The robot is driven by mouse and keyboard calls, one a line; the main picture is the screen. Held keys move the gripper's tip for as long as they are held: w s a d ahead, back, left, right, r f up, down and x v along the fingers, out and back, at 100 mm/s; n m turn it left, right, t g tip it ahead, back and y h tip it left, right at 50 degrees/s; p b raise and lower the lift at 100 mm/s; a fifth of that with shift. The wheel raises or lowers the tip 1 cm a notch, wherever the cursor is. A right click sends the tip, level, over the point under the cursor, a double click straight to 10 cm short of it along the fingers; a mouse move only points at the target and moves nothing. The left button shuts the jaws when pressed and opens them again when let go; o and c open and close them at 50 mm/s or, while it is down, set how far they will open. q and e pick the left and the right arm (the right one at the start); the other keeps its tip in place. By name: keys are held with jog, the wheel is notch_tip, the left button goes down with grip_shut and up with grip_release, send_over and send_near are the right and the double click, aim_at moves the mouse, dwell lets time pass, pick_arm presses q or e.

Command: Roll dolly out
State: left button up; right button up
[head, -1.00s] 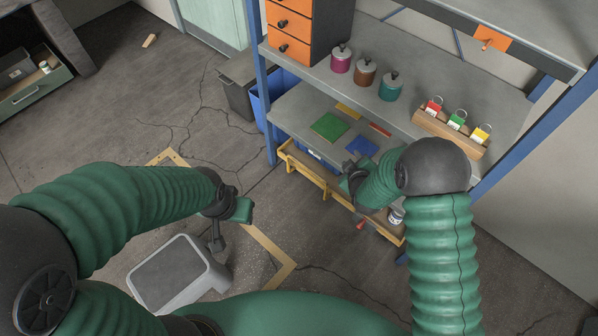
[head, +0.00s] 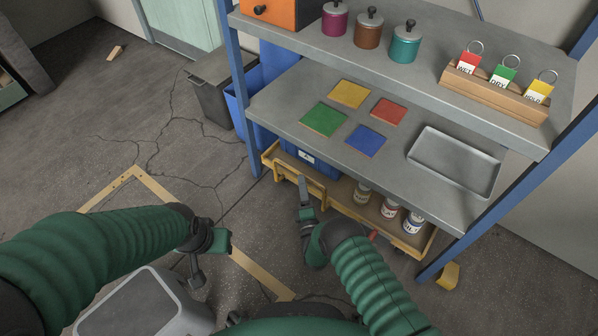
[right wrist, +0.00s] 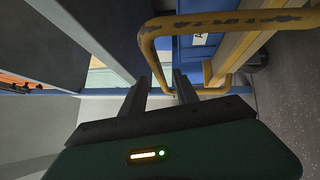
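The dolly is a low wooden platform (head: 340,194) under the bench's lower shelf, with a yellow tube handle (head: 299,182) at its front left. It carries a blue bin (head: 312,162) and several cans (head: 389,207). My right gripper (head: 304,190) is beside the handle. In the right wrist view its two fingers (right wrist: 160,92) are apart, with the yellow handle (right wrist: 152,58) passing close to and partly behind them; I see no grip on it. My left gripper (head: 196,272) hangs over the floor at left, away from the dolly; its finger opening is unclear.
The blue bench legs (head: 243,120) flank the dolly. The lower shelf (head: 290,95) holds coloured squares and a grey tray (head: 455,161). A grey bin (head: 212,88) and blue bin stand left. Floor tape (head: 150,183) marks open floor in front; a grey box (head: 140,305) is lower left.

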jog(key=b+x, duration=0.3)
jog(key=x, duration=0.4)
jog(key=shift+w, duration=0.4)
grip_shut()
jog(key=shift+s+f, duration=0.1)
jog(key=shift+f, duration=0.05)
dwell(0.7)
